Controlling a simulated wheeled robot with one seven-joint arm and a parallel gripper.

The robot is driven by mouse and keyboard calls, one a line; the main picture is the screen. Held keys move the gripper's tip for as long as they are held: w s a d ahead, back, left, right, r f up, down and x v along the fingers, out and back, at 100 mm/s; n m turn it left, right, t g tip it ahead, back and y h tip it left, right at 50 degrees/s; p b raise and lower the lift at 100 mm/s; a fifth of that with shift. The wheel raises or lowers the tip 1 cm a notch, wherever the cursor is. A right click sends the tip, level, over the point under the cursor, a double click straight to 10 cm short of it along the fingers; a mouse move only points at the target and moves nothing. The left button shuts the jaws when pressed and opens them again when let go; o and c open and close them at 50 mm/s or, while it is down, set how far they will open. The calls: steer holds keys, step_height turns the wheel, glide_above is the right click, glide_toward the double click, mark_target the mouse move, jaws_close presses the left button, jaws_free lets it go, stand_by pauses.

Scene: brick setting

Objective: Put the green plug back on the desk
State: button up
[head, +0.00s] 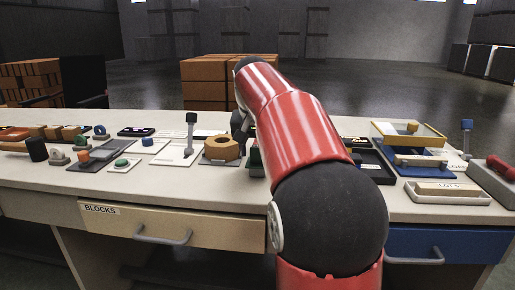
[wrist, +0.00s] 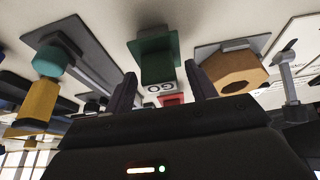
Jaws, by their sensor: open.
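A green block with a white label reading "GO" (wrist: 155,58) stands on a grey base in the wrist view, in line with the gap between my fingers. Its dark green side (head: 255,160) shows in the head view, mostly hidden by my arm. I cannot tell whether this is the green plug. A small round green knob (head: 121,162) sits on a white plate at the left of the desk (head: 45,178). A green ring-like piece (head: 83,141) is farther left. My gripper (wrist: 157,80) is open, its fingers apart with nothing visibly held; my arm mostly hides it in the head view.
An orange hexagonal nut (head: 222,148) is beside the green block, with an upright lever (head: 190,132) left of it. Yellow, blue and white trays (head: 448,199) crowd the right side. A drawer marked "BLOCKS" (head: 185,226) is below. Bare desk shows along the front edge.

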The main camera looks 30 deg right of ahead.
steer(key=shift+r, duration=0.15)
steer(key=shift+r, duration=0.25)
steer(key=p+v, duration=0.3)
steer(key=v, duration=0.9)
steer(key=s+a+f+n+y, duration=0.1)
steer(key=s+a+f+n, duration=0.1)
steer(key=s+a+f, duration=0.2)
steer(key=s+a+f+n+t, duration=0.1)
steer(key=s+a+f, duration=0.3)
steer(key=s+f, duration=0.7)
steer(key=s+a+f+n+y, duration=0.1)
steer(key=s+a+f+n, duration=0.2)
steer(key=s+a+f, duration=0.2)
step_height(320, 180, down, 4)
steer(key=s, duration=0.2)
steer(key=shift+s+f+n+t+y, duration=0.15)
steer(key=shift+s+n+t+y, duration=0.15)
steer(key=shift+s+n+t, duration=0.1)
